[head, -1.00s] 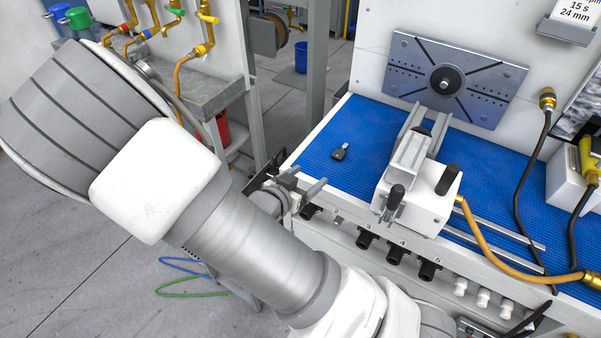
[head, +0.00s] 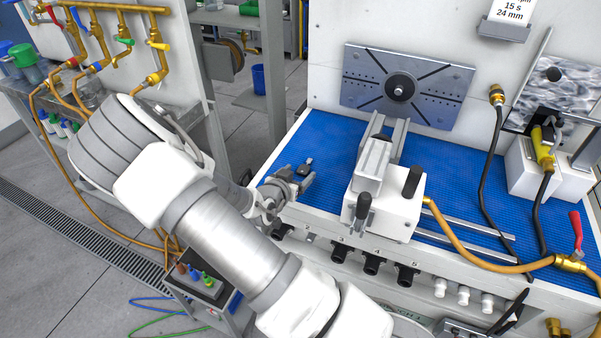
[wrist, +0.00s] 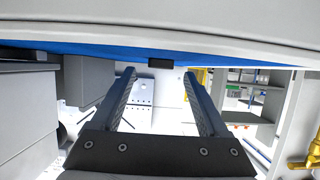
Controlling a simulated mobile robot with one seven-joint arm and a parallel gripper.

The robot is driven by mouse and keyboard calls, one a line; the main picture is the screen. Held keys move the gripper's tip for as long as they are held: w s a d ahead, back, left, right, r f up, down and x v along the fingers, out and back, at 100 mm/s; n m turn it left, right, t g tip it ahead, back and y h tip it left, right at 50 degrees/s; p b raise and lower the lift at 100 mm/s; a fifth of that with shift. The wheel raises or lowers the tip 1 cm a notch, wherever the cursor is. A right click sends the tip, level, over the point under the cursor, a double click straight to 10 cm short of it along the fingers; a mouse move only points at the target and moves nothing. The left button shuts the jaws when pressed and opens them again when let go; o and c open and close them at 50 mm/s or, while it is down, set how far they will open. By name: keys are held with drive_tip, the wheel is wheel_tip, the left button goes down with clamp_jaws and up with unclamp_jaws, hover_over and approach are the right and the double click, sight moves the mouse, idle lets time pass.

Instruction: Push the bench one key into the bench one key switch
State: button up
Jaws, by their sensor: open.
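A small dark key (head: 306,162) lies on the blue mat near its left front part. In the wrist view, a small dark block (wrist: 160,63), which seems to be the key, shows ahead of the gap between the fingertips. My gripper (head: 297,176) is open and low over the front left of the mat, close to the key. In the wrist view the two fingers (wrist: 160,85) stand apart with nothing between them. I cannot make out the key switch in these frames.
A white fixture with black handles (head: 385,205) stands on the blue mat (head: 330,140) to the right of my gripper. Black connectors (head: 372,265) stick out along the bench front. A hose (head: 470,258) crosses the right side. The mat behind the key is clear.

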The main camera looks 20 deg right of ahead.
drive_tip(key=shift+x, duration=1.05)
clamp_jaws()
wheel_tip(320, 180, up, 8)
drive_tip(key=p, duration=0.5)
drive_tip(key=shift+p, duration=0.35)
